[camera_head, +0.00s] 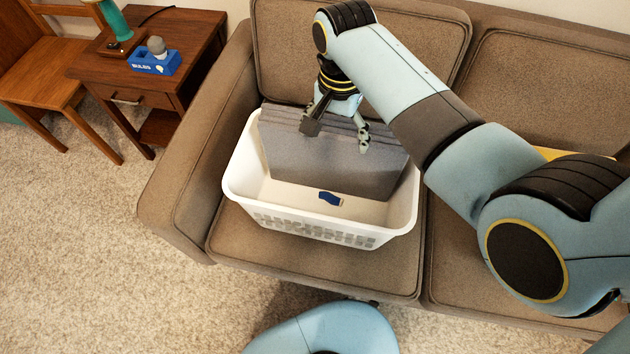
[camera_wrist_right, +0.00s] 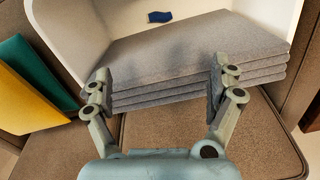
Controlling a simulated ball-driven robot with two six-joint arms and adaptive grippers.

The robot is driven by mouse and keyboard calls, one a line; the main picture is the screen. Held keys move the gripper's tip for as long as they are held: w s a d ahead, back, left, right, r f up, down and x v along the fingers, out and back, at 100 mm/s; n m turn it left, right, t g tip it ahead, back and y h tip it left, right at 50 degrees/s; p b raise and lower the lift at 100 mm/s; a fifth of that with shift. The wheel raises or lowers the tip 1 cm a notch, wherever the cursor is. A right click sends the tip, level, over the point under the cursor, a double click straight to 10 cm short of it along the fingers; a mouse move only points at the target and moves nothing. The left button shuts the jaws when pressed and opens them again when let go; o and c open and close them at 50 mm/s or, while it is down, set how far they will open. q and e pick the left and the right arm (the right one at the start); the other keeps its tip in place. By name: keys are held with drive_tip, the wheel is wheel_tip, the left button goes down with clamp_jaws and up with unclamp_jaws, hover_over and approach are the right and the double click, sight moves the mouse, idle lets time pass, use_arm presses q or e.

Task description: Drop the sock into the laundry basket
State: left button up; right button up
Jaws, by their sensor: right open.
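The white laundry basket (camera_head: 238,178) stands on the left seat of the brown sofa; its white inside also shows in the right wrist view (camera_wrist_right: 70,25). A small dark blue item with a pale end, which looks like the sock (camera_head: 330,198), lies on the basket floor in front of a grey folded stack. It shows at the top of the wrist view (camera_wrist_right: 160,17). My right gripper (camera_head: 337,133) is open above the stack's back edge, behind the blue item and apart from it. Its fingers (camera_wrist_right: 160,75) hold nothing that I can see. My left gripper is out of view.
The grey folded stack (camera_head: 325,165) fills the back of the basket. The sofa armrest (camera_head: 185,175) is at left. A wooden side table (camera_head: 190,45) holds a blue box (camera_head: 154,62) and a green lamp. Yellow (camera_wrist_right: 32,100) and green cushions lie beside the basket.

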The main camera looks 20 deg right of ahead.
wheel_tip(320, 180, up, 9)
drive_tip(key=shift+f, duration=0.2)
drive_tip(key=shift+s+f, duration=0.1)
idle(0.4)
